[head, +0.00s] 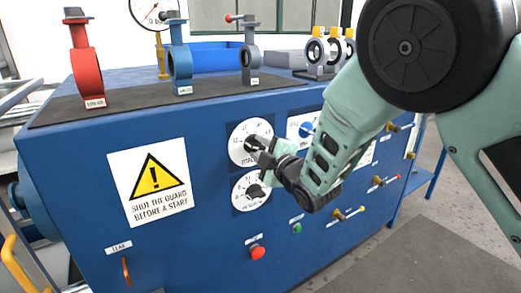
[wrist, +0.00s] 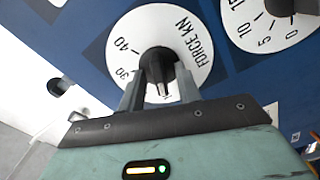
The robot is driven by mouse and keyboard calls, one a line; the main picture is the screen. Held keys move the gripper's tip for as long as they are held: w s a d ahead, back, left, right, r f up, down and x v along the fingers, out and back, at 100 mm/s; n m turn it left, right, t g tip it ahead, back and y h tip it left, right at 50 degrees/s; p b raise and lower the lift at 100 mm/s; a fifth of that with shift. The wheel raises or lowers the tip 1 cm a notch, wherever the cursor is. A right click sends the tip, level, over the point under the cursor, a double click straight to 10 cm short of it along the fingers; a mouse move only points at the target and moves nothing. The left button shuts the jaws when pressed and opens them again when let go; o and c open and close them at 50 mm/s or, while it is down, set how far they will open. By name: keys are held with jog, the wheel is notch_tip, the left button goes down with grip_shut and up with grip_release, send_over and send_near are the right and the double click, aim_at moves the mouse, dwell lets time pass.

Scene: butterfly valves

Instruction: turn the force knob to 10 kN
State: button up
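The force knob (wrist: 158,62) is a dark round knob on a white dial (wrist: 134,27) marked FORCE KN. In the wrist view, 40 and 30 show on the dial's left side; other numerals are hidden behind my gripper. The knob's narrow grip points down towards my palm, past the 30. My gripper (wrist: 161,88) has one finger on each side of this grip, with a gap showing between them; contact is not visible. In the head view, my gripper (head: 260,152) is at the upper white dial (head: 239,135) on the blue panel and partly covers the knob.
A second dial (head: 246,203) with a dark knob sits just below the force dial. A red button (head: 258,253) and a green button (head: 297,228) are lower. Levers (head: 347,214) stick out at right. Valves (head: 180,62) stand on top of the blue bench.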

jog(key=shift+d, duration=0.1)
jog(key=b+v, duration=0.1)
jog(key=v, duration=1.6)
jog(key=shift+b, duration=0.35)
jog(key=shift+s+d, duration=0.1)
jog(key=shift+s, duration=0.05)
